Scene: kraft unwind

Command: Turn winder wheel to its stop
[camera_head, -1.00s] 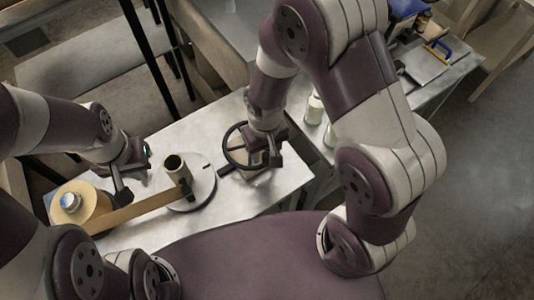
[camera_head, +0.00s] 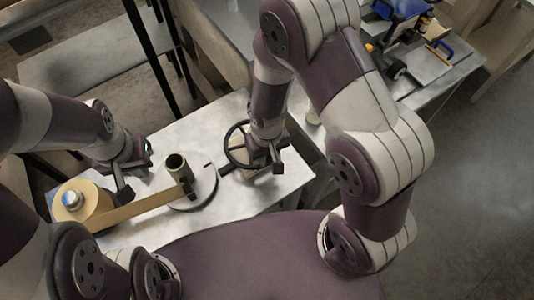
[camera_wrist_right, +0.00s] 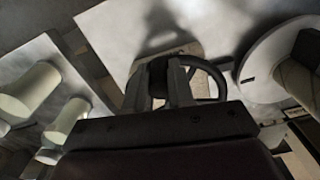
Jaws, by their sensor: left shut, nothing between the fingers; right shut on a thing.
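The black winder wheel (camera_head: 229,138) stands on the metal table beside the round winder plate (camera_head: 207,190), in the head view. Its rim and spokes also show in the right wrist view (camera_wrist_right: 218,73). My right gripper (camera_head: 265,165) is shut on the wheel's rim at its right side; its fingers (camera_wrist_right: 165,85) close on the rim in the wrist view. A kraft paper strip (camera_head: 140,208) runs from the kraft roll (camera_head: 97,203) to the core. My left gripper (camera_head: 123,193) is shut and empty above the strip near the roll.
A side table at the right holds a clipboard-like tray (camera_head: 429,64) and blue items. Pale bottles (camera_wrist_right: 65,118) stand beside the wheel's table. Black posts rise behind the table.

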